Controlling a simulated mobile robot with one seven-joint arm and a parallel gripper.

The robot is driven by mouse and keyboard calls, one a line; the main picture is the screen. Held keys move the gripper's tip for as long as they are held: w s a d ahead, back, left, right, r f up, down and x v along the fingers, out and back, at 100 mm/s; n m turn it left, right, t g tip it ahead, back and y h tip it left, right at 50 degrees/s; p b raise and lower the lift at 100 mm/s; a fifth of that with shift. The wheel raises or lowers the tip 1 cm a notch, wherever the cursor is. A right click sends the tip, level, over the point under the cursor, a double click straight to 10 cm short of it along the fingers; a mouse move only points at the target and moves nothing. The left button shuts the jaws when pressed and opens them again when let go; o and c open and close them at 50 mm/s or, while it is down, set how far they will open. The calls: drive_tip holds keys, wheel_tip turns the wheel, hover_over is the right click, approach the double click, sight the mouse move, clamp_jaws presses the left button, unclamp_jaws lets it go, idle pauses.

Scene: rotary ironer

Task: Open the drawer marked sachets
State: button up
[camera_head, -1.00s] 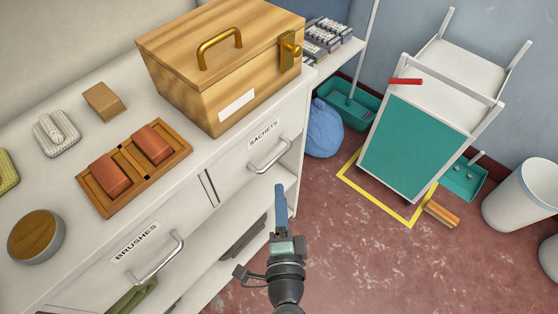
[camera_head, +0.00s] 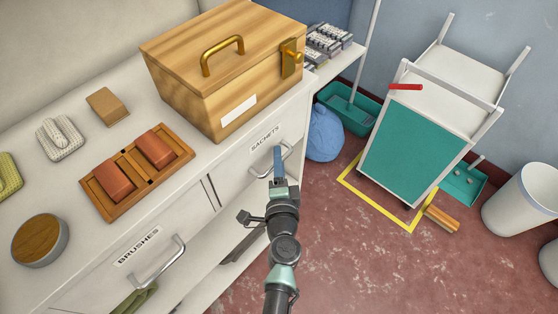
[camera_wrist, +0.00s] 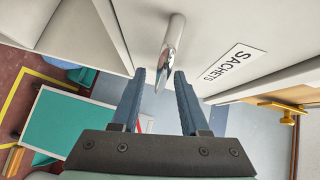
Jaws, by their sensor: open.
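The drawer marked sachets (camera_head: 238,178) is at the right end of the white cabinet, below the wooden box, and looks shut. Its label (camera_head: 265,138) also shows in the wrist view (camera_wrist: 233,68). Its metal bar handle (camera_head: 285,160) is partly hidden by my gripper (camera_head: 278,152) in the head view. In the wrist view my gripper (camera_wrist: 160,75) is open, and the handle (camera_wrist: 173,45) shows end-on just beyond the fingertips, in line with the gap between them. I cannot tell whether the handle is between the fingers.
A drawer marked brushes (camera_head: 140,255) with its own handle is to the left. A wooden box (camera_head: 220,75) with a brass latch stands on the cabinet top. A trolley with a teal panel (camera_head: 410,145) and a blue bag (camera_head: 324,133) stand right, with open red floor between.

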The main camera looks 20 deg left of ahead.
clamp_jaws()
idle(1.5)
